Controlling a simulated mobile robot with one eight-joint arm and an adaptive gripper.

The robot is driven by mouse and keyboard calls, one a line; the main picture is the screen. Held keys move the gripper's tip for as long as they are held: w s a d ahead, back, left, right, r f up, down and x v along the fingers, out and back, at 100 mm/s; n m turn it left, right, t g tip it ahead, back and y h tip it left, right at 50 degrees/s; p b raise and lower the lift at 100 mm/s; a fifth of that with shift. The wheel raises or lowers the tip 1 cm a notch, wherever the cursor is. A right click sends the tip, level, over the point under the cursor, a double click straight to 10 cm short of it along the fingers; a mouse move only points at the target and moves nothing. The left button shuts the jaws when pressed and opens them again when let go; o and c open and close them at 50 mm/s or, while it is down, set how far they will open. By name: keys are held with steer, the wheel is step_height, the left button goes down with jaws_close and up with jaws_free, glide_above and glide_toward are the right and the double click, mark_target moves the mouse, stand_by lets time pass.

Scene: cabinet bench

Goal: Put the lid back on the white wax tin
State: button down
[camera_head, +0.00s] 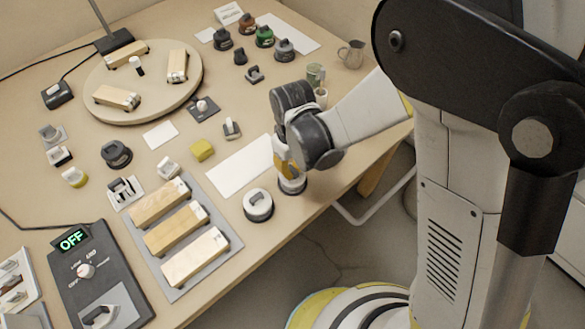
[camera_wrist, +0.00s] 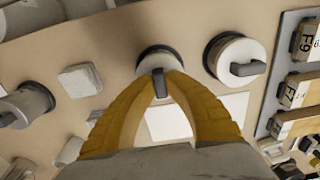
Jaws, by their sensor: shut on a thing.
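My gripper (camera_wrist: 160,84) has its yellow fingers closed on the dark handle of a pale lid (camera_wrist: 160,61) in the wrist view. The lid is above a round tin with a dark rim, just under the gripper; in the head view that tin (camera_head: 292,186) stands near the table's front edge, partly hidden by my gripper (camera_head: 288,168). I cannot tell whether the lid touches or sits fully on the tin. A second white round tin (camera_head: 258,205) with a dark base and a handled lid stands beside it; it also shows in the wrist view (camera_wrist: 237,58).
A white sheet (camera_head: 238,168) lies behind the tins. A grey tray (camera_head: 234,247) with wooden blocks is to the left. A small cup (camera_head: 321,97) and a green mug (camera_head: 315,74) stand behind the arm. The table edge is close in front.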

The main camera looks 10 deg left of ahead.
stand_by(0.3)
steer(key=c, duration=0.9)
jaws_free()
steer(key=shift+o, duration=0.2)
steer(key=shift+r+p, duration=2.4)
steer(key=shift+r, duration=1.1)
jaws_close()
steer(key=shift+f, duration=0.2)
